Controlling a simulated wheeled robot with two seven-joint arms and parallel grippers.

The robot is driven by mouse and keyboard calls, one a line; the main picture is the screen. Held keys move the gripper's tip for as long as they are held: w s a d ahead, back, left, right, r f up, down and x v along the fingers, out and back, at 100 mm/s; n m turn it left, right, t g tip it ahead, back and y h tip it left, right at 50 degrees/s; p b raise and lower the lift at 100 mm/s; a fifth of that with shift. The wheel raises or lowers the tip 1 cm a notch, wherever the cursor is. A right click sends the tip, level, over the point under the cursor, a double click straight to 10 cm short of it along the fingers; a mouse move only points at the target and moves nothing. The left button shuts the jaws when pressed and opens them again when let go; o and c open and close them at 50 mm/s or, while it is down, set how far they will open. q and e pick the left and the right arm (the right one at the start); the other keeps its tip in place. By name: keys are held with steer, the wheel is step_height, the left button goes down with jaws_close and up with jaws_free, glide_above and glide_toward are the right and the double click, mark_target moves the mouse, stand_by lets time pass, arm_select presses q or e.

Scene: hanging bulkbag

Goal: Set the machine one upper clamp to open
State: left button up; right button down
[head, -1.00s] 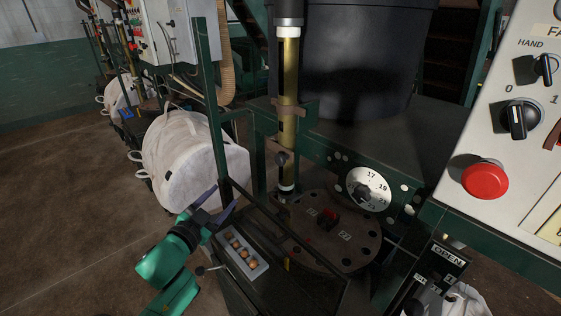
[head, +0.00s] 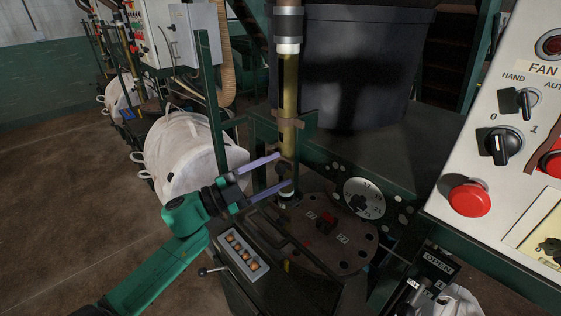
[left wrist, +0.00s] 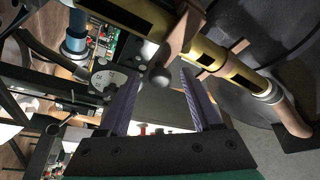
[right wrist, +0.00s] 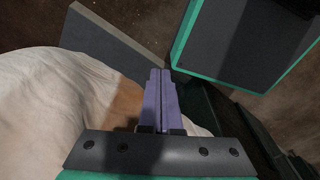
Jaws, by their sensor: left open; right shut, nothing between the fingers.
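A brass column (head: 290,95) stands upright in front of a dark drum. A short clamp lever ending in a dark round knob (left wrist: 159,77) sticks out from it. My left gripper (head: 284,169) is open, its two purple fingers pointing at the column. In the left wrist view, the knob shows between the fingertips of my left gripper (left wrist: 160,80), with gaps beside it; contact cannot be told. In the head view the fingertips are by the column's lower part. My right gripper (right wrist: 158,98) shows only in the right wrist view, shut and empty beside a pale bag.
A round dial (head: 364,198) and a round dark plate (head: 325,232) are right of the left gripper. A box with several buttons (head: 243,257) lies below it. A control panel (head: 500,145) stands at the right, above a small OPEN plate (head: 438,264). White bags (head: 190,155) are at the left.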

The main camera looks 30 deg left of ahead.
arm_select(q)
steer(key=shift+x, duration=0.9)
jaws_close()
steer(key=shift+a+r, duration=0.1)
steer(key=shift+r, duration=0.2)
stand_by(0.4)
